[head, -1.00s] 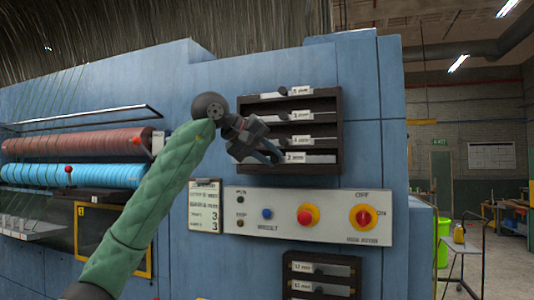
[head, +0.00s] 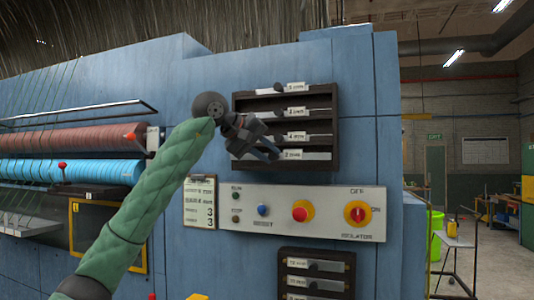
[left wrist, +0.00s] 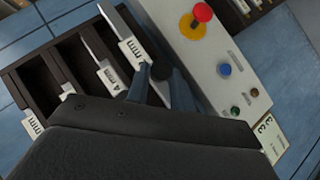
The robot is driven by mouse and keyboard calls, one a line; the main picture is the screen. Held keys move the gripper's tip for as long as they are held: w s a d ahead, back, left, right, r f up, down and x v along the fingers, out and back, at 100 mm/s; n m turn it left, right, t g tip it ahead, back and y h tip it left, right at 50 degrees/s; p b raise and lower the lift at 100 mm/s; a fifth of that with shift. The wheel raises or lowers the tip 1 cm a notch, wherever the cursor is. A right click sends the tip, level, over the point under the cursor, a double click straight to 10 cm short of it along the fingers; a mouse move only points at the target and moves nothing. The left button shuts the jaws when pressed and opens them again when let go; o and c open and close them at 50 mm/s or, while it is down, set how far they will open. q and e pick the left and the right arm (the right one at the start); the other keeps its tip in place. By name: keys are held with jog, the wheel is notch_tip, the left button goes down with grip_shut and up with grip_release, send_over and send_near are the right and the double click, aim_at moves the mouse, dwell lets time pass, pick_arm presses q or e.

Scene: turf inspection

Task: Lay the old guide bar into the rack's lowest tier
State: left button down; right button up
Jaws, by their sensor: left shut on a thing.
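The dark rack (head: 236,130) is fixed to the blue machine front, with several tiers one above another holding pale bars with white labels. My left gripper (head: 274,154) is at the left part of its lowest tier, where a pale bar with a label (head: 312,156) lies along the tier. In the left wrist view, my left gripper (left wrist: 157,92) is shut at a black knob (left wrist: 162,70) and a pale bar (left wrist: 154,90) between its fingers. The fingers hide part of that bar, so I cannot tell whether it rests fully on the tier. My right gripper is out of view.
A control panel (head: 330,196) with a red button (head: 303,211) and a red-yellow isolator switch (head: 357,214) sits just below the rack. A second dark rack (head: 318,254) is lower down. Red and blue rollers (head: 75,173) are at left. The floor at right is partly open.

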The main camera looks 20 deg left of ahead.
pick_arm(q)
jog(key=shift+s, duration=0.1)
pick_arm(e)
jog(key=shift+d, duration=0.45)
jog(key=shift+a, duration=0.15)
pick_arm(q)
jog(key=shift+w+r, duration=0.1)
jog(key=shift+w, duration=0.15)
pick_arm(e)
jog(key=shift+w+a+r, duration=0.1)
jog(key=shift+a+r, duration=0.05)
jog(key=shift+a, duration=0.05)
pick_arm(q)
jog(key=shift+w+p, duration=0.25)
jog(key=shift+p, duration=0.05)
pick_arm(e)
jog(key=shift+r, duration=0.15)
pick_arm(q)
jog(key=shift+w+d, duration=0.1)
jog(key=shift+w, duration=0.25)
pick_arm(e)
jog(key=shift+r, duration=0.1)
pick_arm(q)
jog(key=shift+w+p, duration=0.85)
jog(key=shift+w, duration=0.85)
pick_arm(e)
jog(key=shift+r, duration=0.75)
